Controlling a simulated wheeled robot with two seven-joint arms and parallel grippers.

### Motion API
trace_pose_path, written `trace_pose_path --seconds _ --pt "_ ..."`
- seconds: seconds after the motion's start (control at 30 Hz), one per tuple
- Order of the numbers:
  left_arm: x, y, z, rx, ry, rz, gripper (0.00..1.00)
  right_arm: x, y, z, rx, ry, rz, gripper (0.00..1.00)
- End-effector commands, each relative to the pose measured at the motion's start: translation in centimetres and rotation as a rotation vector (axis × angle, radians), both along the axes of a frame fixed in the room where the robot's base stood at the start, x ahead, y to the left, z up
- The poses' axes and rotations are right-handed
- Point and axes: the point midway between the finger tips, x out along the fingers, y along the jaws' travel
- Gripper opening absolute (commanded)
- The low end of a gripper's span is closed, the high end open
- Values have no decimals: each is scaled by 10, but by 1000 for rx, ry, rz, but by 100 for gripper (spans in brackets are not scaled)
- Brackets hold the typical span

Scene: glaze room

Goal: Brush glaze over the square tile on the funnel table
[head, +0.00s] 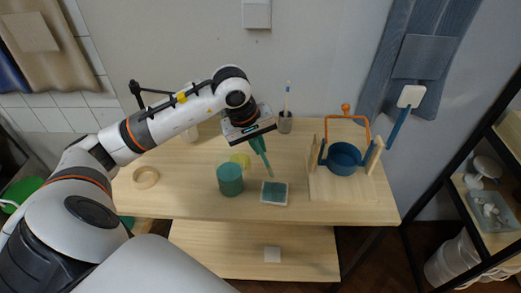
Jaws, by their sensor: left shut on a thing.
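The square tile (266,200) lies flat on the wooden table (185,205) near its front edge; its top is mostly teal with a pale border. My left gripper (258,142) is above and behind the tile, pointing down. It is shut on a slim green thing (265,160), which looks like the brush. Its lower end is just behind the tile's far edge; I cannot tell whether it touches. A teal round jar (230,182) stands left of the tile. My right gripper is not in view.
A yellow round thing (240,160) is behind the jar. A wooden ring (145,177) lies at left. A wooden stand (325,190) with a blue pot (343,162) is at right. The front left tabletop is clear.

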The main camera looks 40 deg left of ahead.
Motion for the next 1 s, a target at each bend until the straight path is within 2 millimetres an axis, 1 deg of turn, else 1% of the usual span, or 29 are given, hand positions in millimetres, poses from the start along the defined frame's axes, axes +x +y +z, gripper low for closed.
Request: trace_pose_path --seconds 0.03,0.1,0.3,0.53,0.67,1.0 --pt "0 1 7 1 -1 2 0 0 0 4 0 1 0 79" --pt "-1 3 14 2 -2 3 0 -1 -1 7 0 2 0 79" --pt "-2 7 32 2 -1 9 0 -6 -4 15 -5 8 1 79" --pt "-4 10 51 1 -1 16 0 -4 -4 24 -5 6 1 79" --pt "-5 11 56 0 0 18 0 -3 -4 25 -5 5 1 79" --pt "-5 11 56 -1 0 17 0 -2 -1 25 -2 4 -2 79"
